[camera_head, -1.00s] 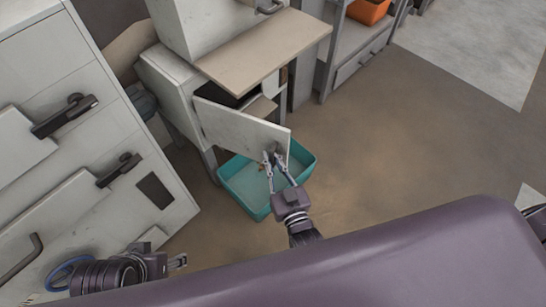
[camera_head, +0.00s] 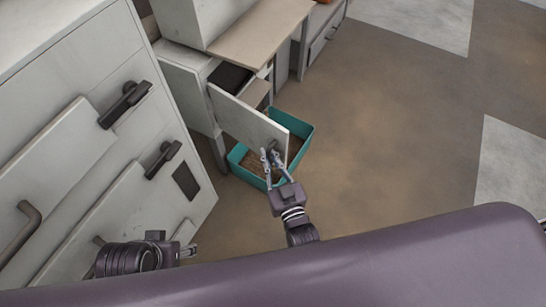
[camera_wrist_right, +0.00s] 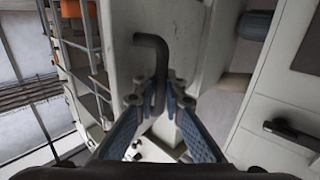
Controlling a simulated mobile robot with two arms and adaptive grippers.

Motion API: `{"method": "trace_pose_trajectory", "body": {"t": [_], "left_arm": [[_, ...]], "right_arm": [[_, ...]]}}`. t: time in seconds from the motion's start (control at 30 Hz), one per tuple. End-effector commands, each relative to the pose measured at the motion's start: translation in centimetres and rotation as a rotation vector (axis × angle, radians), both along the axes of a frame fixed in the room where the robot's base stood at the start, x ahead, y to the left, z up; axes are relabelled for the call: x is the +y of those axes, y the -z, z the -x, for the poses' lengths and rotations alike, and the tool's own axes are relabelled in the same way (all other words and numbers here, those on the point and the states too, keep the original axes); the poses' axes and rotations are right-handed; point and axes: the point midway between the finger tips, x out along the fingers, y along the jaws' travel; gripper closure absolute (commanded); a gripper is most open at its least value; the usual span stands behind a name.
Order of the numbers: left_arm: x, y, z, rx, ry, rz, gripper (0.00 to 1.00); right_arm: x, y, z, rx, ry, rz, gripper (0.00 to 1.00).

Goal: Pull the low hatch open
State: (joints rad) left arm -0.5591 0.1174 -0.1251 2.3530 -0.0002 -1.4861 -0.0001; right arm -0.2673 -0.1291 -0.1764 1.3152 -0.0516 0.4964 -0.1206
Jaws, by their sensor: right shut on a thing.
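The low hatch (camera_head: 240,115) is a pale grey panel on the low cabinet beneath the beige shelf. It stands swung open, with a dark inside visible behind it. Its handle, a dark bent bar, shows in the right wrist view (camera_wrist_right: 153,62). My right gripper (camera_head: 269,154) is at the hatch's outer end, its fingers closed around the handle, as the right wrist view also shows (camera_wrist_right: 158,98). My left gripper (camera_head: 188,250) is at the lower left, partly hidden, away from the hatch; its jaw opening is unclear.
A teal bin (camera_head: 300,127) with brown material inside stands on the floor below the hatch. A large pale cabinet with dark handles (camera_head: 125,103) fills the left side. The beige shelf (camera_head: 258,35) juts out above the hatch. The brown floor to the right is clear.

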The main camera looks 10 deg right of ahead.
Motion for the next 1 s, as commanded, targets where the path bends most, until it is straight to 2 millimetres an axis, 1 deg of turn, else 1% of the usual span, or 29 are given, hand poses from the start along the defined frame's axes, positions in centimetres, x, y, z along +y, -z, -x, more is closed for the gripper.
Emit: {"method": "trace_pose_trajectory", "body": {"t": [0.53,0.57,0.6,0.87,1.0], "left_arm": [[0.0,-0.08,0.02,0.0,-0.001,0.0,0.51],[0.0,-0.07,0.03,0.0,-0.001,0.0,0.51],[-0.01,-0.07,0.03,0.0,-0.001,0.0,0.51],[-0.08,0.03,0.31,0.006,0.001,0.002,0.51],[-0.09,0.05,0.33,0.006,0.001,0.002,0.51]], "right_arm": [[0.2,0.08,-0.12,0.001,0.0,0.003,1.0],[0.2,0.09,-0.12,0.001,0.0,0.003,0.89],[0.2,0.09,-0.12,0.001,0.0,0.003,0.85],[0.24,0.03,-0.14,0.001,0.0,0.001,0.84],[0.11,0.11,0.64,0.002,0.0,0.001,0.84]]}}
